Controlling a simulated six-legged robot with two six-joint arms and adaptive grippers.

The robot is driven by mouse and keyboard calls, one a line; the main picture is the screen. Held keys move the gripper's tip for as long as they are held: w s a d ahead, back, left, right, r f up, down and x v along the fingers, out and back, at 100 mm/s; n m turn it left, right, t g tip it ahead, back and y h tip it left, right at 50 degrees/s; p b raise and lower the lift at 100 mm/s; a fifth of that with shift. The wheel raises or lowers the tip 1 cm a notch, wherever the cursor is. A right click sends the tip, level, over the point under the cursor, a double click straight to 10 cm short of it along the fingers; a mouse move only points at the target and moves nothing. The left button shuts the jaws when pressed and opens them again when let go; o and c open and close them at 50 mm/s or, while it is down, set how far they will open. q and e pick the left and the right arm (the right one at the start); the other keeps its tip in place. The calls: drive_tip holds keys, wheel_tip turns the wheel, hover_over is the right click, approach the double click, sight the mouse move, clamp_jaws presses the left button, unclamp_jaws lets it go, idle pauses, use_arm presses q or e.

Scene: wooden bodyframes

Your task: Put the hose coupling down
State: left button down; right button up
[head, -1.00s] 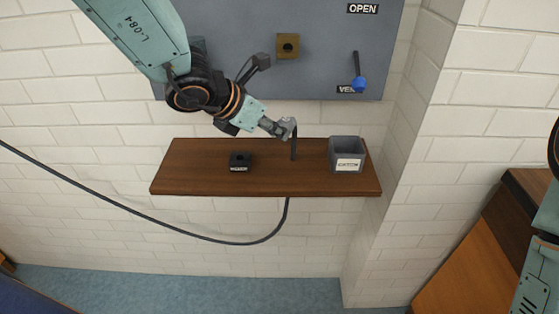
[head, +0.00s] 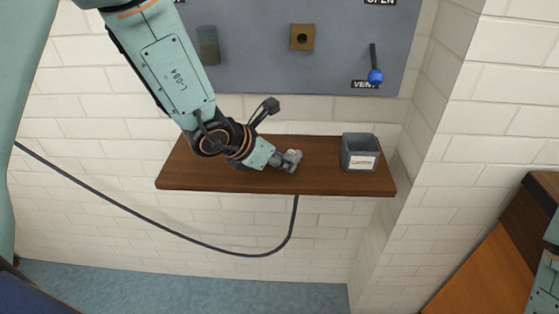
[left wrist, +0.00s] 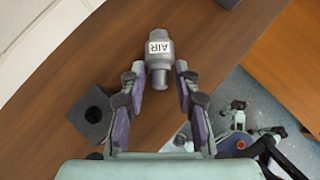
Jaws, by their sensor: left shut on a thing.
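The hose coupling (left wrist: 158,52) is a grey cylinder with a white "AIR" label, seen in the left wrist view. My left gripper (left wrist: 161,76) is shut on it, with a finger on each side of its lower part. In the head view my left gripper (head: 288,160) is low over the wooden shelf (head: 220,180); the coupling is hard to make out there. I cannot tell whether the coupling touches the shelf. A dark square block with a hole (left wrist: 91,113) is left of the gripper in the wrist view. My right gripper is not in view.
A grey labelled bin (head: 360,153) stands on the shelf's right part. A black hose (head: 160,222) hangs below the shelf. Behind is a grey panel (head: 270,70) with a brass square fitting (head: 302,38) and a blue-knobbed lever (head: 375,75). The shelf between gripper and bin is clear.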

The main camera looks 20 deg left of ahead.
use_arm(q)
drive_tip(key=shift+s, duration=0.1)
drive_tip(key=shift+s+a+f+b, duration=0.1)
drive_tip(key=shift+s+b, duration=0.05)
drive_tip(key=shift+b, duration=0.2)
drive_tip(key=c, duration=1.3)
unclamp_jaws()
drive_tip(key=shift+c, duration=0.2)
drive_tip(key=o, duration=0.4)
drive_tip(key=shift+w, duration=0.2)
drive_tip(key=shift+c, duration=0.2)
drive_tip(key=shift+s, duration=0.1)
